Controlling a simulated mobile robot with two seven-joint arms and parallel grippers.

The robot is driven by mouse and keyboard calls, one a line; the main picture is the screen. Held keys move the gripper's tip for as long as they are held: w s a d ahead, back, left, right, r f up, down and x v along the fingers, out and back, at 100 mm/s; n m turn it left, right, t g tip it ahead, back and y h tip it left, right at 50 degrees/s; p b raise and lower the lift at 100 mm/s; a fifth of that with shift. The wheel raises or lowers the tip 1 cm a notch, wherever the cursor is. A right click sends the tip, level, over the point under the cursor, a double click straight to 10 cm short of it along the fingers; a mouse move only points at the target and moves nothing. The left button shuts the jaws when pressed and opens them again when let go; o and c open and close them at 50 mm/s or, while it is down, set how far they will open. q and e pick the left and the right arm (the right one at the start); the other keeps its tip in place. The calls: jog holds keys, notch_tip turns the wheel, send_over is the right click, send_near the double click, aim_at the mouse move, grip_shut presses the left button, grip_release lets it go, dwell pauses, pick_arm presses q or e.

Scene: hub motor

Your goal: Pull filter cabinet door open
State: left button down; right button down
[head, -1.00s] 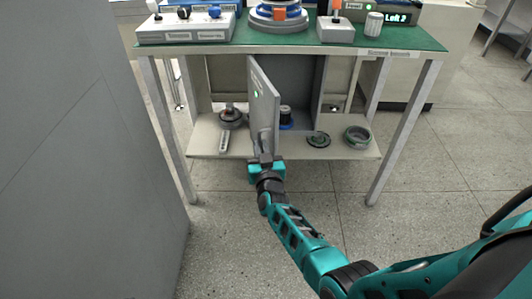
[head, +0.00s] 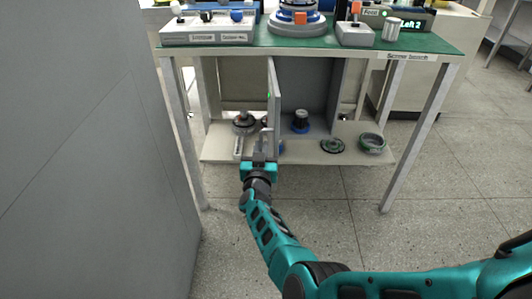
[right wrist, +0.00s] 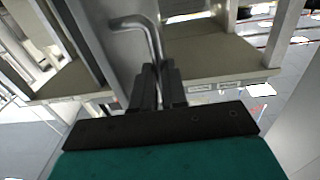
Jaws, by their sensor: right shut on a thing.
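The filter cabinet door (head: 274,105) is a grey panel under the green-topped bench. It stands swung out toward me and shows nearly edge-on in the head view. The grey cabinet interior (head: 305,85) is open to its right. My right gripper (head: 260,158) is at the lower front of the door. In the right wrist view the gripper (right wrist: 158,85) is shut on the bent metal door handle (right wrist: 152,38); the door face (right wrist: 115,50) lies beside it. My left gripper is not in view.
A lower shelf (head: 320,155) holds a dark part with a blue base (head: 300,122), a flat round part (head: 332,146) and a ring (head: 372,143). A disc-shaped part (head: 244,122) sits left of the door. A large grey panel (head: 90,150) blocks the left. Floor in front is open.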

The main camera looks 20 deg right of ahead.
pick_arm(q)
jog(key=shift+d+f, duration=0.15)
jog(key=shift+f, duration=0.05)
pick_arm(e)
jog(key=shift+w+a+r+h, duration=0.15)
jog(key=shift+w+r+h, duration=0.15)
jog(key=shift+h, duration=0.1)
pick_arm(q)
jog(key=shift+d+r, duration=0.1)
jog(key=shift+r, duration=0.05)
pick_arm(e)
jog(key=shift+a, duration=0.15)
jog(key=c, duration=1.4)
grip_release()
jog(key=shift+c, duration=0.2)
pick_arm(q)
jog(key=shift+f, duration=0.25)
pick_arm(e)
jog(key=shift+o, duration=1.4)
jog(key=shift+a+f, duration=0.1)
jog(key=shift+f, duration=0.1)
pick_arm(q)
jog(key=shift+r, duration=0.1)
